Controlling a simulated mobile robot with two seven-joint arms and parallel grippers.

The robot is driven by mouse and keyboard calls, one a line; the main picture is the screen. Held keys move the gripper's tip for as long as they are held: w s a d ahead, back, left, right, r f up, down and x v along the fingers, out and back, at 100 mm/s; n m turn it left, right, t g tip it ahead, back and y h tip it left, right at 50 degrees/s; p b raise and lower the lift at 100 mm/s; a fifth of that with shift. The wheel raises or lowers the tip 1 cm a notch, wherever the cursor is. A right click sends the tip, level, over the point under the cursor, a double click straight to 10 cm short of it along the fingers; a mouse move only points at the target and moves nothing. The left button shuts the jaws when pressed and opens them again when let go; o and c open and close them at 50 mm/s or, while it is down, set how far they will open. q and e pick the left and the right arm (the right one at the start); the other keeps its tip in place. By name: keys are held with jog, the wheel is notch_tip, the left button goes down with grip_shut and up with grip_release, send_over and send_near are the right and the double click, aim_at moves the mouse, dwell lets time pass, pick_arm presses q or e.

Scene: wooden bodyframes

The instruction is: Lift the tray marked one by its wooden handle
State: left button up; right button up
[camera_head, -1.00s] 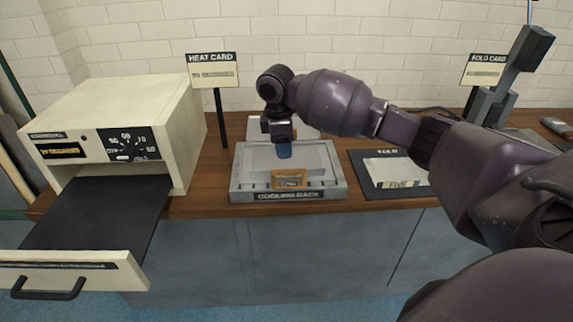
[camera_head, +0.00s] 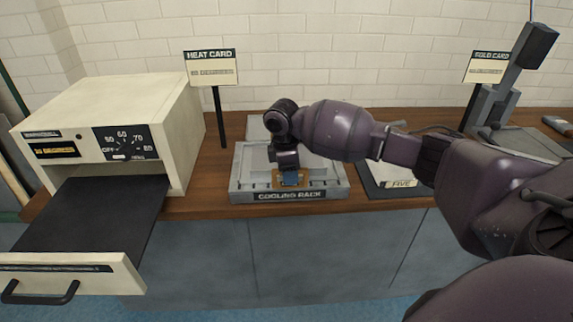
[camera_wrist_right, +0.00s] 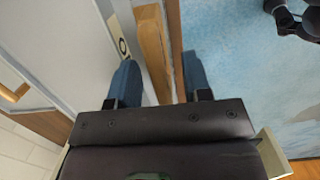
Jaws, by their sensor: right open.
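A grey tray (camera_head: 318,166) sits on the cooling rack (camera_head: 240,188) on the counter. Its wooden handle (camera_head: 275,180) is at the front and is partly covered by my right gripper in the head view. My right gripper (camera_head: 291,178) is lowered at the handle. In the right wrist view, the open blue fingers (camera_wrist_right: 160,78) stand on either side of the wooden handle (camera_wrist_right: 152,45), with a gap on each side. A pale label (camera_wrist_right: 122,42) beside the handle shows only part of its marking. My left gripper is not in view.
A cream heater (camera_head: 130,120) with its drawer (camera_head: 70,262) pulled out stands at the left. A dark pad with a label reading FIVE (camera_head: 402,184) lies right of the rack. The fold card (camera_head: 487,68) is further right.

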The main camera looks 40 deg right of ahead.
jog(key=shift+d+f, duration=0.1)
jog(key=shift+f, duration=0.65)
jog(key=shift+r, duration=0.1)
grip_shut()
jog(key=shift+r, duration=0.1)
